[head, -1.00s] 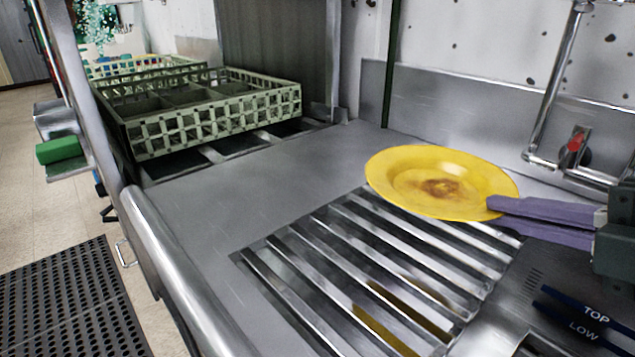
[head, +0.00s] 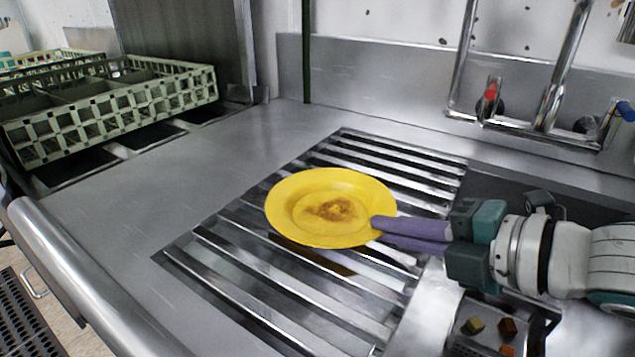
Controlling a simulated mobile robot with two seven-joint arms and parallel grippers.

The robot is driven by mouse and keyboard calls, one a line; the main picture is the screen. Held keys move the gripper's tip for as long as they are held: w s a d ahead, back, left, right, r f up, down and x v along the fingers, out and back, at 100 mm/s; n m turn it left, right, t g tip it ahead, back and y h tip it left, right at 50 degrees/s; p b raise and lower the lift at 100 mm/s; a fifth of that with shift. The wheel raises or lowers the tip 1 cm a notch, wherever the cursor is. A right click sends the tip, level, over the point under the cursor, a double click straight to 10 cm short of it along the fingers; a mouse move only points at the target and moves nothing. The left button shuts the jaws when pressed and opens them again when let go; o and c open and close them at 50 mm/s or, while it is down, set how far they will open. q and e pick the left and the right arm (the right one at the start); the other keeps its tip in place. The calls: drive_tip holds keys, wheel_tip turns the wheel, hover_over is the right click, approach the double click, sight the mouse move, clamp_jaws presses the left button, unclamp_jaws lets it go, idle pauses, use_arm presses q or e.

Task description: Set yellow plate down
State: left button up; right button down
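The yellow plate (head: 300,222) with a brown stain in its middle is in the centre of the head view, over the slatted metal grate (head: 262,290). My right gripper (head: 382,228) comes in from the right, its purple fingers shut on the plate's right rim. The plate is roughly level; a yellow-brown reflection shows in the slats below it. I cannot tell for sure whether it touches the slats. My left gripper is not in view.
A pale green dish rack (head: 120,110) stands at the left back on dark rails. Bare steel counter (head: 205,165) lies between rack and grate. A tap with red (head: 490,92) and blue handles is on the back wall. Small food bits (head: 474,325) lie at the lower right.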

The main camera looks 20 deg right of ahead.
drive_tip(key=shift+f, duration=0.1)
drive_tip(key=c, duration=1.3)
unclamp_jaws()
